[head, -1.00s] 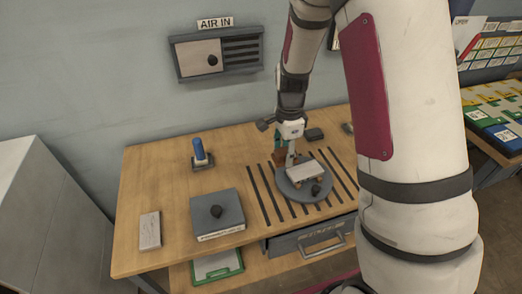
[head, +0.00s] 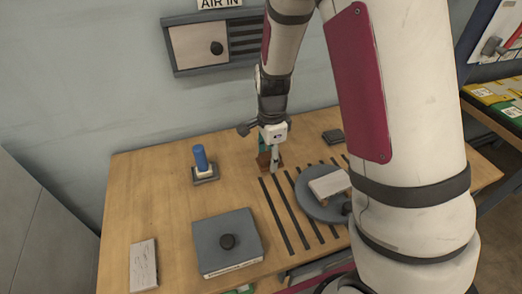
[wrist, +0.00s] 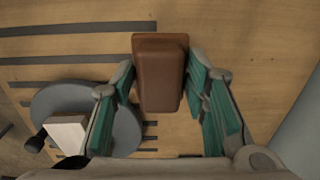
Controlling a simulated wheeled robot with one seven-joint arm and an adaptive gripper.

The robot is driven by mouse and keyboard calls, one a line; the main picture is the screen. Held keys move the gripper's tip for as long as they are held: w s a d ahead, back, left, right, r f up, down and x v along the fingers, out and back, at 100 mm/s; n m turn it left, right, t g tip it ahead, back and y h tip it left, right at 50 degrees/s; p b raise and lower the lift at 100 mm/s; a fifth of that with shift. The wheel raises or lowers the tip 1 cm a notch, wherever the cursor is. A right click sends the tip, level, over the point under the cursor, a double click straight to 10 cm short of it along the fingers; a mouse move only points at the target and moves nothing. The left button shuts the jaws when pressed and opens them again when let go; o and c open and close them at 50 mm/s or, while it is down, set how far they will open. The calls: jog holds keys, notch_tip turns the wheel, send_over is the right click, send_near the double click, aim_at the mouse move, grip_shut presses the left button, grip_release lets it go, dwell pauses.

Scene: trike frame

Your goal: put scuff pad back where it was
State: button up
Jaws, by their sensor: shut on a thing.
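The scuff pad, seen as a brown block with a raised narrower back (wrist: 160,75), is between the green-lined fingers of my gripper (wrist: 165,95) in the wrist view. My gripper is shut on it. In the head view my gripper (head: 269,167) is low over the wooden bench, left of the round grey turntable and near the back ends of the dark slots. The brown pad (head: 263,160) shows partly behind the fingers there. I cannot tell whether its underside touches the bench.
The turntable (head: 312,205) carries a pale block (head: 329,184) and a dark knob. A blue-handled item on a dark base (head: 201,163) stands left of my gripper. A grey box with a knob (head: 227,258) and a pale bar (head: 144,265) lie in front. Bare bench (head: 150,200) is at left.

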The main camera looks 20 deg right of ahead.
jog(key=w, duration=0.6)
jog(key=shift+w+f, duration=0.35)
jog(key=shift+a+f, duration=0.1)
jog(key=shift+f, duration=1.6)
jog(key=shift+f, duration=0.15)
jog(key=o, duration=1.1)
